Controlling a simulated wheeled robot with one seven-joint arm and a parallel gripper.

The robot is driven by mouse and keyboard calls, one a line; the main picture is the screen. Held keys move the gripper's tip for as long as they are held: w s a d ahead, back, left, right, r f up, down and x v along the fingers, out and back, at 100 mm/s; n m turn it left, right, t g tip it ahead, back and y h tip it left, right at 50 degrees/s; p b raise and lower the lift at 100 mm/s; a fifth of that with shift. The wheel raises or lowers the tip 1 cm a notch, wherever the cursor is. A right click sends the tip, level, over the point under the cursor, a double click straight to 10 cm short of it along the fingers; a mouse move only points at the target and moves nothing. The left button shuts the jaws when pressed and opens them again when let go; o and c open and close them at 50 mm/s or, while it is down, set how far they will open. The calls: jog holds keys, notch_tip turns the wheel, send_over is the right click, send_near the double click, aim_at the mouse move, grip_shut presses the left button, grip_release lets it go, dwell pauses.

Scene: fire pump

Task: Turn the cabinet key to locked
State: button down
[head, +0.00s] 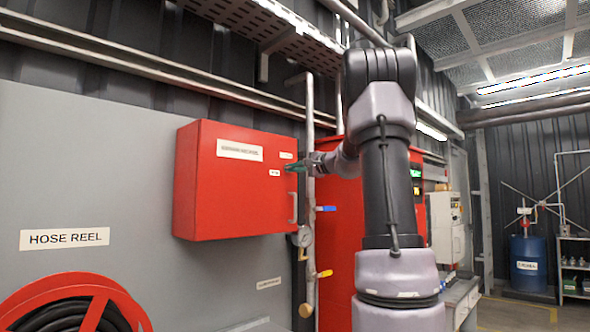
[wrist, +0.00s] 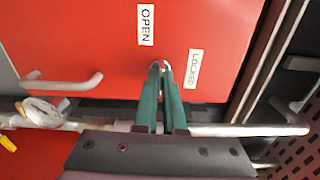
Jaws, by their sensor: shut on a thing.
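The red cabinet (head: 235,205) hangs on the grey wall panel, and its door fills much of the wrist view (wrist: 80,50). My gripper (head: 291,167) reaches the right side of the door front. In the wrist view its green fingers (wrist: 161,72) are shut on the key (wrist: 163,65), with only a small metallic bit showing at the tips. The OPEN label (wrist: 146,25) lies beyond the fingertips, slightly left. The LOCKED label (wrist: 193,69) lies just right of them. The fingers hide most of the key, so I cannot tell which label it points to.
The door handle (head: 293,207) is below my gripper and also shows in the wrist view (wrist: 62,82). A vertical pipe with a gauge (head: 304,237) and a blue-handled valve (head: 326,209) runs close right of the cabinet. A hose reel (head: 75,305) is at lower left.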

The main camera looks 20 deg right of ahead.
jog(key=m, duration=0.4)
jog(key=shift+m, duration=6.6)
jog(key=c, duration=1)
grip_release()
